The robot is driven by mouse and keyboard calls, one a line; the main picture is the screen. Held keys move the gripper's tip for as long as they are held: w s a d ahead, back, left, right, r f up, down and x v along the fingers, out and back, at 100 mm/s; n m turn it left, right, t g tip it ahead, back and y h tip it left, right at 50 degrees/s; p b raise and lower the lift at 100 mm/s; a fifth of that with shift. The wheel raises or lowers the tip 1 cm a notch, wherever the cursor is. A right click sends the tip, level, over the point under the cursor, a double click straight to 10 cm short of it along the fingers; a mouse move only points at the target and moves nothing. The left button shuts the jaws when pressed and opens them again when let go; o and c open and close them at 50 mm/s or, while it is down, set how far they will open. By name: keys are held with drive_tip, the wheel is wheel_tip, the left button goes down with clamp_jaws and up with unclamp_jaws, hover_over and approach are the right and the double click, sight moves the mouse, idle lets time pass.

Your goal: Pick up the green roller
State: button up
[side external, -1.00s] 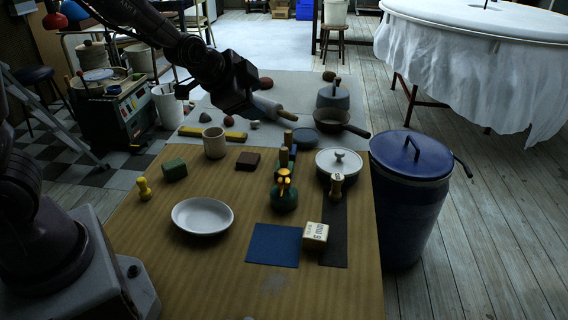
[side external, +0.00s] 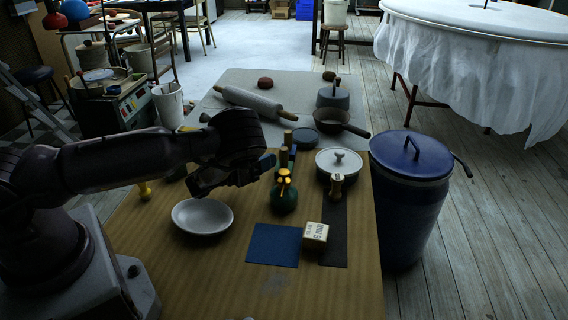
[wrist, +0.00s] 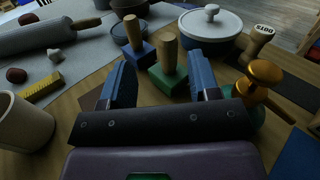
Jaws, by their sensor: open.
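The green roller (wrist: 166,82) is a green block with an upright wooden handle. In the wrist view it stands just beyond and between my fingers, apart from them. In the side view it is largely hidden behind the dark green bottle and my gripper. My gripper (wrist: 160,65) is open and empty, its two blue fingers spread towards the roller. In the side view my gripper (side external: 268,165) is low over the wooden table, left of the roller.
A blue block with a similar wooden handle (wrist: 137,46) stands close behind the green roller. The green bottle with a gold top (wrist: 262,76) is close to my right finger. A lidded pot (side external: 339,163) and white plate (side external: 202,217) are nearby. A mug (wrist: 24,122) is left.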

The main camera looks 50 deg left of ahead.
sight(284, 166)
drive_tip(key=shift+s+d+f+m+h, duration=0.15)
drive_tip(key=shift+s+f+m+h, duration=0.15)
drive_tip(key=shift+m, duration=0.4)
drive_tip(key=shift+w+d+f, duration=0.1)
drive_tip(key=shift+w, duration=0.1)
drive_tip(key=w, duration=0.7)
drive_tip(key=shift+f, duration=0.15)
drive_tip(key=c, duration=1)
